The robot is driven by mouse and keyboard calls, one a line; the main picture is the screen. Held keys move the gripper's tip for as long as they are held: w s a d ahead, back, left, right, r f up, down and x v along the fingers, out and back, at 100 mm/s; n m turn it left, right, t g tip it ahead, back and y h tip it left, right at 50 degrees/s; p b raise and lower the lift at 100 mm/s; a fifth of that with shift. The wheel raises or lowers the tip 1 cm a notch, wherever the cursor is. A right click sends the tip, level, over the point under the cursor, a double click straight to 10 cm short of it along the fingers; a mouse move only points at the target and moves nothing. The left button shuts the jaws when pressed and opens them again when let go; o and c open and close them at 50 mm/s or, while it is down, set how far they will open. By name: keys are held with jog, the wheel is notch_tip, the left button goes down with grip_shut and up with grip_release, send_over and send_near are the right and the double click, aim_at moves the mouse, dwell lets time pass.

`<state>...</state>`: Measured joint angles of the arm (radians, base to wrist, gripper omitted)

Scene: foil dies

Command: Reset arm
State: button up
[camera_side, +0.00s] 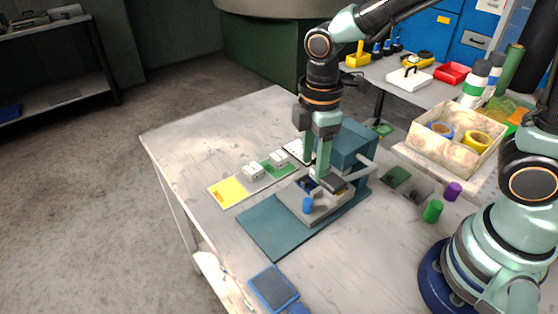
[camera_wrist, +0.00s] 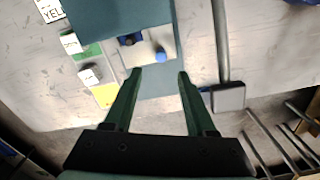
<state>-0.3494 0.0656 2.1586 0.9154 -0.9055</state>
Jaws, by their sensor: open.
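My gripper (camera_side: 316,172) points down over the teal press (camera_side: 348,145) in the side view. Its two fingers stand apart with nothing visible between them in the wrist view (camera_wrist: 160,78). A small blue cylinder (camera_side: 307,205) stands on the press's light grey plate (camera_side: 327,205), and a dark blue piece (camera_side: 305,184) sits behind it. Both also show in the wrist view, the cylinder (camera_wrist: 161,55) just beyond the fingertips and the dark piece (camera_wrist: 130,40) to its left. The lever's dark pad (camera_side: 333,183) partly overlaps my fingers in the side view, so I cannot tell whether they touch.
White blocks (camera_side: 253,171) lie by yellow (camera_side: 229,190) and green patches left of the press. Green (camera_side: 433,211) and purple (camera_side: 453,191) cylinders stand to the right. A box of tape rolls (camera_side: 430,148) stands behind them. A blue pad (camera_side: 273,288) lies in front.

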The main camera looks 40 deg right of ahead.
jog(key=shift+r, duration=0.9)
jog(key=shift+d, duration=0.1)
jog(key=s+d+r+m+t, duration=0.3)
jog(key=d+r+m+t, duration=0.2)
jog(key=d+r+m, duration=0.4)
jog(key=d+m, duration=0.2)
jog(key=m, duration=0.3)
jog(key=shift+d+t, duration=0.15)
jog(key=shift+t, duration=0.15)
